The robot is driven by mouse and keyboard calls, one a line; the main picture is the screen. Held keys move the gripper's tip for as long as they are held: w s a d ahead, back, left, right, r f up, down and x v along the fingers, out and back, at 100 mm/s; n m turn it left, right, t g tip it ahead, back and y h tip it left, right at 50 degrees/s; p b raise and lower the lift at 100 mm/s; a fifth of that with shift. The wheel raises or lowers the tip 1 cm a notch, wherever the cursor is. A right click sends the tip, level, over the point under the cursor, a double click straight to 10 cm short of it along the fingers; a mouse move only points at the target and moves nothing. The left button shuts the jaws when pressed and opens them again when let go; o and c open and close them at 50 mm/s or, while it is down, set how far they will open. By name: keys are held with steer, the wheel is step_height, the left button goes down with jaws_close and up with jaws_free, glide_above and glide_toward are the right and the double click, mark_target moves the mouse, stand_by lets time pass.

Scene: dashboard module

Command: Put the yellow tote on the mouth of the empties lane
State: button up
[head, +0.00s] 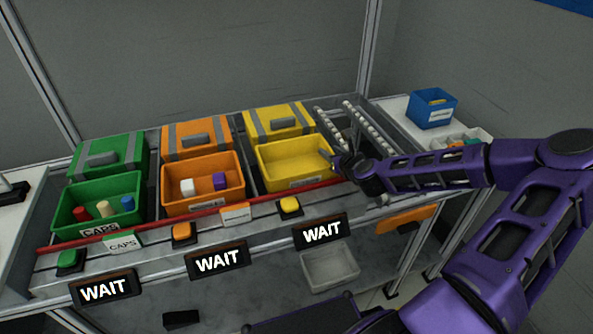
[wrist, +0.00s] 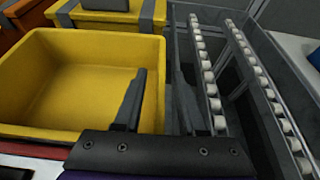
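The yellow tote (head: 296,160) stands at the front of its lane, open-topped and empty. It also shows in the wrist view (wrist: 70,85), upright and level. My gripper (head: 340,165) is at its right wall. In the wrist view, my gripper (wrist: 160,85) has its left finger inside the tote and its right finger outside, with the wall between and a gap visible. To the right lies a lane with two rows of white rollers (head: 358,128), apparently the empties lane; it also shows in the wrist view (wrist: 245,70). My arm hides part of its front.
A strapped yellow box (head: 279,121) stands behind the tote. An orange tote (head: 203,185) and a green tote (head: 97,200), both holding items, stand left. A red bar (head: 205,211) runs along the front, above WAIT signs (head: 322,232). A blue bin (head: 431,108) stands right.

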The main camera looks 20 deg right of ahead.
steer(key=shift+x, duration=0.75)
jaws_close()
steer(key=shift+r, duration=0.1)
stand_by(0.8)
